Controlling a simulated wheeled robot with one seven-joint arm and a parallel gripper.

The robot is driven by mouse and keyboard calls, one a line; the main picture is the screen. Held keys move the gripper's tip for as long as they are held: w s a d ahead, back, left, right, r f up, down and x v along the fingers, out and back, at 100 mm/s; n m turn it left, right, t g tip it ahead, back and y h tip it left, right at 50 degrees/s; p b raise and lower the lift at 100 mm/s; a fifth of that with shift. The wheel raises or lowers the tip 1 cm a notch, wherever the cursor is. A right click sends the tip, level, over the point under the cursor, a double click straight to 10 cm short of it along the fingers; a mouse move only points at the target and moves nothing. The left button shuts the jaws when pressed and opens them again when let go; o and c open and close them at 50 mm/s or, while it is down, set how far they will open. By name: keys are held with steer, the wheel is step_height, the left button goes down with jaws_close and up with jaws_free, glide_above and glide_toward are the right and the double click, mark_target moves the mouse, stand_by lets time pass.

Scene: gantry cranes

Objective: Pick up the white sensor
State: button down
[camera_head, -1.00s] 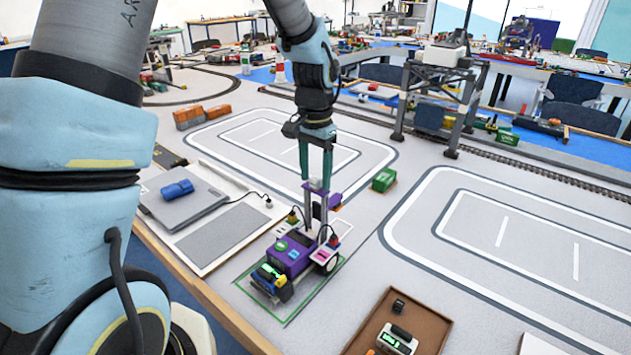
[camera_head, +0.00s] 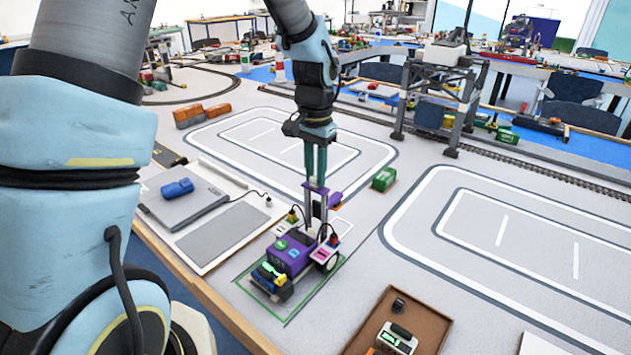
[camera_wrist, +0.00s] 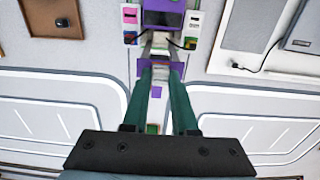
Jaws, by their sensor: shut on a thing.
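My gripper (camera_head: 316,180) points down over the purple wheeled vehicle (camera_head: 289,252), at the top of its upright grey mast. In the wrist view the two green fingers (camera_wrist: 160,72) are shut on a small pale block, the white sensor (camera_wrist: 159,76), at the purple bracket on the mast top. The fingers hide most of the sensor in the head view. It still sits at the mast, and I see no gap under it. The vehicle stands upright within a green outline on the table.
A brown tray (camera_head: 437,325) with a white and green device (camera_head: 397,338) lies at front right. A green block (camera_head: 384,179) is right of my gripper. A grey laptop-like panel (camera_head: 190,208) with a blue piece lies left. The marked track at right is clear.

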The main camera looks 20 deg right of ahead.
mark_target(315, 177)
step_height(315, 177, up, 10)
steer(key=b, duration=0.2)
steer(key=shift+b, duration=0.3)
